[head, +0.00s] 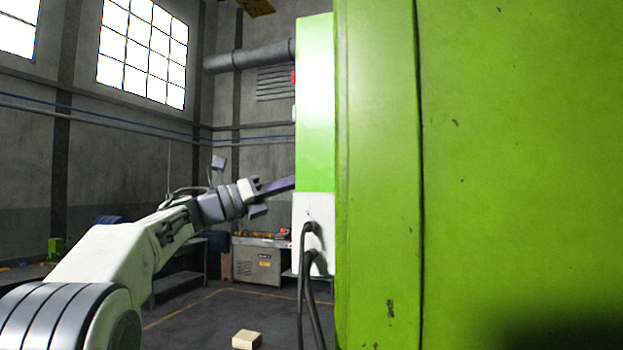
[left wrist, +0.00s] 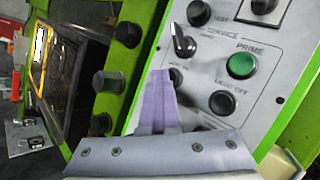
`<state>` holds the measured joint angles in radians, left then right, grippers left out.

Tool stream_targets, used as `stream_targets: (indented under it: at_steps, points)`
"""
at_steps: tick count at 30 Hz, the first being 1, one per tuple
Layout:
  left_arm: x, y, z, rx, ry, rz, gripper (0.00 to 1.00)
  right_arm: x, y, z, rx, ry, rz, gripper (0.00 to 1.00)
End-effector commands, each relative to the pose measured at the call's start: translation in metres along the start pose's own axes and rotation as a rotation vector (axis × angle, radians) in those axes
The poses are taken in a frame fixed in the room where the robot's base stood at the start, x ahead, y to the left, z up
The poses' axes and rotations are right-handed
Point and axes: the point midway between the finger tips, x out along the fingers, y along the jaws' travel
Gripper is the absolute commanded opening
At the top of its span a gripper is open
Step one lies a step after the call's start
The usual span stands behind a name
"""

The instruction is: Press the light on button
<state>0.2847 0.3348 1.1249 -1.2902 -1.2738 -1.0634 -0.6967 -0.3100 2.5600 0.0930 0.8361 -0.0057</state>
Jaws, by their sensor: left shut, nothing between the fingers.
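The control panel (left wrist: 207,62) fills the right of the left wrist view. A dark button (left wrist: 177,76) on it is partly hidden behind my left gripper's fingers, with a small label I cannot read clearly. Below and right of it is a black button (left wrist: 222,102) labelled "LIGHT OFF". My left gripper (left wrist: 160,74) is shut and empty, its pale purple fingertips right beside the partly hidden button; I cannot tell whether they touch it. In the head view my left gripper (head: 293,182) reaches the edge of the green and white cabinet (head: 315,100). My right gripper is not in view.
A green PRIME button (left wrist: 241,65) and a black selector knob (left wrist: 184,43) sit close to the fingers. The large green machine side (head: 520,150) blocks the head view's right. Black cables (head: 305,270) hang under the cabinet. A small box (head: 247,340) lies on the floor.

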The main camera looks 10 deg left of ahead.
Motion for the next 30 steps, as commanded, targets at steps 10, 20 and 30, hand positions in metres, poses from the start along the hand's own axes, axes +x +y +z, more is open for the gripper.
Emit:
stream_targets:
  at_steps: [10, 20, 30]
  points:
    - [-0.010, 0.007, 0.007, 0.000, 0.001, -0.001, 0.00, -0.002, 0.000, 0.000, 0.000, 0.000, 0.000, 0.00]
    - [-0.012, 0.009, 0.008, 0.000, 0.001, -0.001, 0.00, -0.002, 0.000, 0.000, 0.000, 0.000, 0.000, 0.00]
    - [-0.026, 0.019, 0.020, 0.000, -0.001, 0.002, 0.00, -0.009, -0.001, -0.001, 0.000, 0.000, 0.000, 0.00]
